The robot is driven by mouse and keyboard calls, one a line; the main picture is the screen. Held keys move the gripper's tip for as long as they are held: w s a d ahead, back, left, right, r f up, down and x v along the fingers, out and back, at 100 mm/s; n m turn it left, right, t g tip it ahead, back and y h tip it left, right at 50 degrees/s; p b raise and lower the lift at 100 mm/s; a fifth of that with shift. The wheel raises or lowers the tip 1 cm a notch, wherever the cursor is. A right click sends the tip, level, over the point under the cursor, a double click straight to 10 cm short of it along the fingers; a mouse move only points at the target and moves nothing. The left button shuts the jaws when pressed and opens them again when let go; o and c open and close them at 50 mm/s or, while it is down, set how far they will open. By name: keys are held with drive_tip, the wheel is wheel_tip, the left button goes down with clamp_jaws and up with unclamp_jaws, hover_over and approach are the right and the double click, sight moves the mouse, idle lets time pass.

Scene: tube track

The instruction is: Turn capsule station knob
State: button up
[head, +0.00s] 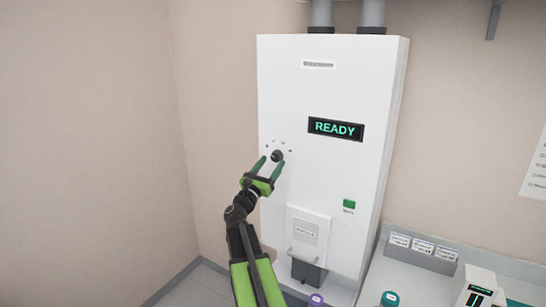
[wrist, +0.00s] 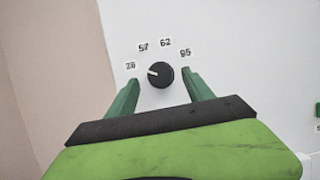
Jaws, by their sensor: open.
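The white capsule station (head: 330,95) hangs on the wall, and its display (head: 336,129) reads READY. Its round black knob (head: 277,155) is on the left of the front face. In the wrist view the knob (wrist: 160,74) has a white pointer mark toward its left, nearest the label 28 (wrist: 130,65). The labels 57, 62 and 95 arc over it to the right. My gripper (head: 269,163) is open, with its green fingers on either side of the knob. In the wrist view the fingers (wrist: 160,92) look apart from the knob; whether the tips reach its depth is unclear.
A green button (head: 349,204) sits lower right on the station. A small hatch with a handle (head: 306,232) is below. The left wall side is clear.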

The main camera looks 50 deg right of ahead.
drive_tip(key=shift+x, duration=0.8)
